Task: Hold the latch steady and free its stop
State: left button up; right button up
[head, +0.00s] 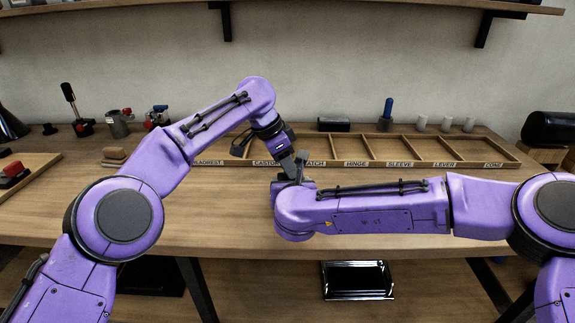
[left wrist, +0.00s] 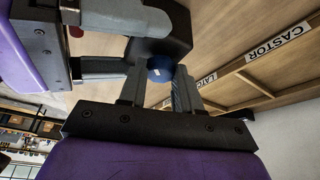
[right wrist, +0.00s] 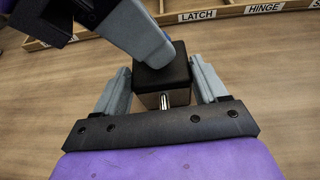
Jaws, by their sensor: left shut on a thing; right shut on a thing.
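The latch shows as a black block (right wrist: 162,74) with a bright metal pin at its near face in the right wrist view. My right gripper (right wrist: 163,85) is shut on this block, one finger on each side, above the table. In the left wrist view the block (left wrist: 168,28) has a round blue knob (left wrist: 159,68), which looks like the stop. My left gripper (left wrist: 160,88) is shut on the knob. In the head view my left gripper (head: 299,166) points down close to the right arm's wrist. My right gripper and most of the latch are hidden there.
A wooden tray (head: 378,165) with labelled compartments lies behind the grippers. Clamps and small tools (head: 119,123) stand at the back left, and a board with a red-topped piece (head: 14,171) is at far left. The table's front middle is clear.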

pick_arm(q)
jog(key=shift+m, duration=0.5)
jog(key=o, duration=0.8)
jog(key=shift+r, duration=0.1)
jog(key=v, duration=0.3)
jog(key=shift+w+a, duration=0.1)
jog(key=shift+a, duration=0.25)
jog(key=s+a, duration=0.1)
jog(key=a, duration=0.2)
jog(key=s+a, duration=0.1)
jog(key=a, duration=0.3)
jog(key=s+a, duration=0.1)
jog(key=a, duration=0.3)
